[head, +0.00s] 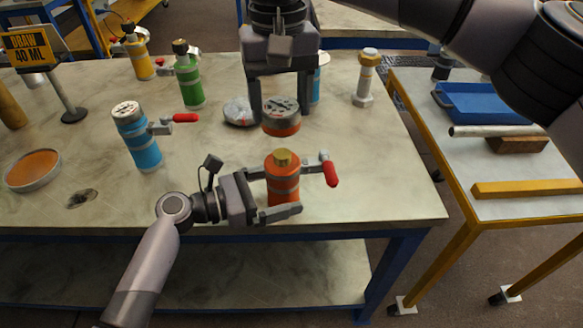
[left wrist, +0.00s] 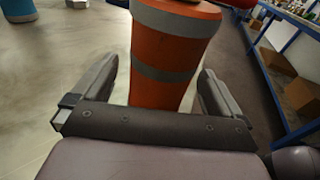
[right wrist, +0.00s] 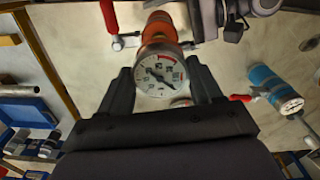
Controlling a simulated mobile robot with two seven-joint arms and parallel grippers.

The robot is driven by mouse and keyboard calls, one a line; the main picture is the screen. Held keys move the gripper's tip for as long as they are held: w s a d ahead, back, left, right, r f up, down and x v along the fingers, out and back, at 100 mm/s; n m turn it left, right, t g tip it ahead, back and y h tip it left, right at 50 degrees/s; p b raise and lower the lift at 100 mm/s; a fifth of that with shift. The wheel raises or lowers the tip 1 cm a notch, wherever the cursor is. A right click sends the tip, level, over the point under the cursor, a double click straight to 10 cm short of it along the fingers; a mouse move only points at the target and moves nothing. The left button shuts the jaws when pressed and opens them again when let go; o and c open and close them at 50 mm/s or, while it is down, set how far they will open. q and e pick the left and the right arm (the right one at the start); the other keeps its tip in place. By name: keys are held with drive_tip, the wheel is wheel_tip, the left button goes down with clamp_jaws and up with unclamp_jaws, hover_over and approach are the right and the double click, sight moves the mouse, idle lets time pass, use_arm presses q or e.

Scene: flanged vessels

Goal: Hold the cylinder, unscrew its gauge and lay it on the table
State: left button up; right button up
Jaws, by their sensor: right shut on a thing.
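The orange cylinder (head: 284,190) stands upright near the table's front edge, with a bare brass top (head: 282,156) and a red-handled side valve (head: 329,170). My left gripper (head: 281,192) has its fingers on either side of the cylinder. In the left wrist view, gaps show between the fingers and the banded orange body (left wrist: 172,52). The round gauge (head: 281,116), grey above and orange below, is off the cylinder, just above and behind its top. My right gripper (head: 281,108) is shut on it from above. The gauge's white dial (right wrist: 160,75) faces the right wrist camera.
A blue cylinder (head: 137,140) with a red-handled valve stands left. A green cylinder (head: 189,82) and a white flanged piece (head: 364,80) stand behind. A round grey object (head: 238,112) lies beside my right gripper. An orange-filled dish (head: 34,168) is far left. The front right table is clear.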

use_arm(q)
drive_tip(key=shift+a, duration=0.1)
drive_tip(key=v, duration=1.1)
drive_tip(key=shift+s+a, duration=0.15)
drive_tip(key=shift+a, duration=0.2)
